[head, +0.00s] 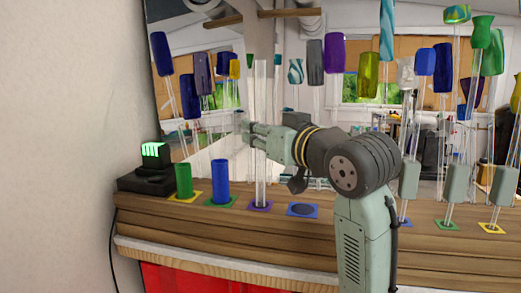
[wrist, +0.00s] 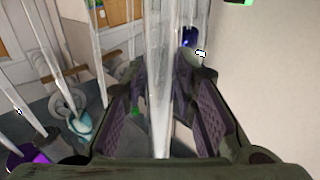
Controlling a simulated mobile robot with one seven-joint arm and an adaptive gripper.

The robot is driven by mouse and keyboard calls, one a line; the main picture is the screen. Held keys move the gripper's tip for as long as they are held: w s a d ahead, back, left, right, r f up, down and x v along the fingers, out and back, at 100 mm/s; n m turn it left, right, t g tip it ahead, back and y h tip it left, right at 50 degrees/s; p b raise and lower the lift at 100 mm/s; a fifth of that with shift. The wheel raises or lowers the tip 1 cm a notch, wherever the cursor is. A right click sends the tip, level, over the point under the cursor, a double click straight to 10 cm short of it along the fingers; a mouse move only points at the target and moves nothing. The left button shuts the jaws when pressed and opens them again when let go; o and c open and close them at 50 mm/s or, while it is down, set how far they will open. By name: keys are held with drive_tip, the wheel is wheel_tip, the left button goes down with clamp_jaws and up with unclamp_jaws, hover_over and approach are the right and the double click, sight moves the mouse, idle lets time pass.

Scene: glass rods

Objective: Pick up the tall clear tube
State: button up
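The tall clear tube (head: 261,182) stands upright on a purple square on the wooden ledge in the head view. My gripper (head: 252,134) is at about the tube's mid-height, with its fingers pointing left. In the wrist view the clear tube (wrist: 160,85) runs up through the space between the two fingers of my gripper (wrist: 163,80). The fingers are spread, and gaps show between the tube and both finger pads. The tube does not look gripped. I cannot tell whether it touches one finger.
A green cup (head: 184,181) and a blue cup (head: 221,183) stand left of the tube. A blue square with a dark disc (head: 303,210) lies to its right. A black device (head: 152,170) sits at the ledge's left end. A mirror behind reflects the scene. Rods stand at the right.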

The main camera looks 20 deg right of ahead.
clamp_jaws()
drive_tip(key=shift+r, duration=0.15)
